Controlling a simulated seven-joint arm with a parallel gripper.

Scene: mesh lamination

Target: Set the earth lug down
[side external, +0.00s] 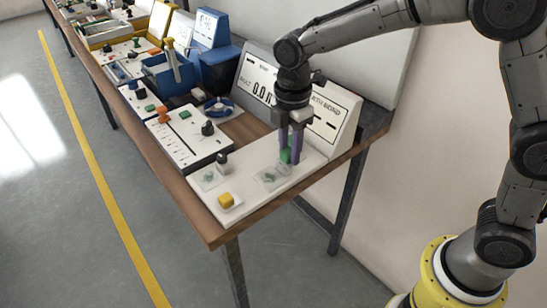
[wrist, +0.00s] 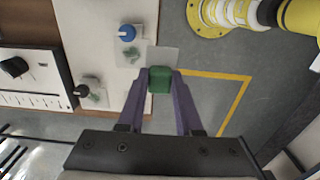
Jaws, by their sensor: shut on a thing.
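My gripper (side external: 291,160) has purple fingers pointing down over the white board of the earth bond tester. The fingers are shut on a small green block, the earth lug (side external: 285,155), near the board's right end. The wrist view shows the lug (wrist: 160,80) between the fingertips of my gripper (wrist: 161,77). A pale square plate (wrist: 163,56) shows just beyond the lug in that view. The white board (side external: 250,204) carries clear patches, one just below the fingers (side external: 270,177). I cannot tell whether the lug touches the board.
The upright display (side external: 333,117) is close behind my gripper. A white panel with a scale (side external: 187,139) lies to the left. The wooden table's edge (side external: 285,200) runs along the front.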

